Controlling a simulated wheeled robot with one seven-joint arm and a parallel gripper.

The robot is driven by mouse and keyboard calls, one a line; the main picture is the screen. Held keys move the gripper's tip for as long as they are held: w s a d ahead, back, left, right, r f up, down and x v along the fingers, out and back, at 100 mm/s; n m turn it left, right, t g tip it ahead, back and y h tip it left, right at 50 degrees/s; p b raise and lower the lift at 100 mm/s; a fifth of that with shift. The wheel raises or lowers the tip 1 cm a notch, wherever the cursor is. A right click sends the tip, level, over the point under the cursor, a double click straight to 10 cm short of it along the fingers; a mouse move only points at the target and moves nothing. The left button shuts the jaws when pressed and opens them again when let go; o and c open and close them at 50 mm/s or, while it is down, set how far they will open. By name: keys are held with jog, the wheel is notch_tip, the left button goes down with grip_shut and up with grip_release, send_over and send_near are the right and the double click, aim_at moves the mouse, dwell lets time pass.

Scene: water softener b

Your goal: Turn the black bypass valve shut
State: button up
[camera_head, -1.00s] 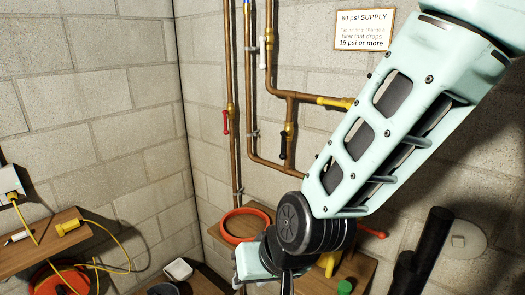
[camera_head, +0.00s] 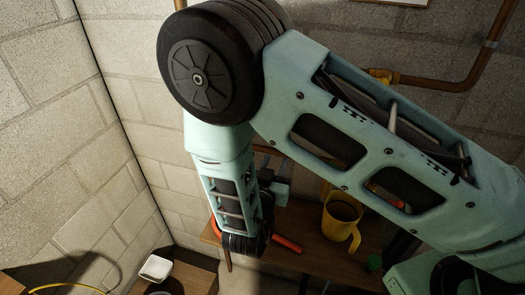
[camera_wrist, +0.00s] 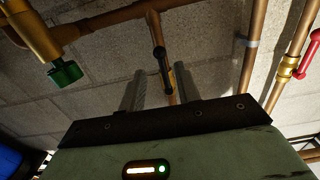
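The black bypass valve handle (camera_wrist: 161,66) shows in the wrist view on a vertical copper pipe, standing lengthwise along it. My gripper (camera_wrist: 160,85) is open. Its two grey fingers point up toward the pipe, one on each side of the handle's line in the picture. The handle appears to lie beyond the fingertips. I cannot tell how much distance is left, and no contact shows. In the head view my arm hides the black valve, and only part of my gripper (camera_head: 277,185) shows beside the forearm.
In the wrist view, a red valve handle (camera_wrist: 309,58) is at right and a brass fitting with a green knob (camera_wrist: 65,74) at left. In the head view, a yellow mug (camera_head: 343,214) stands on a wooden shelf (camera_head: 318,252). A white box (camera_head: 155,268) is lower left.

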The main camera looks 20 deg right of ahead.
jog(key=x, duration=0.7)
jog(key=shift+w+d, duration=0.3)
jog(key=shift+r, duration=0.15)
jog(key=c, duration=0.5)
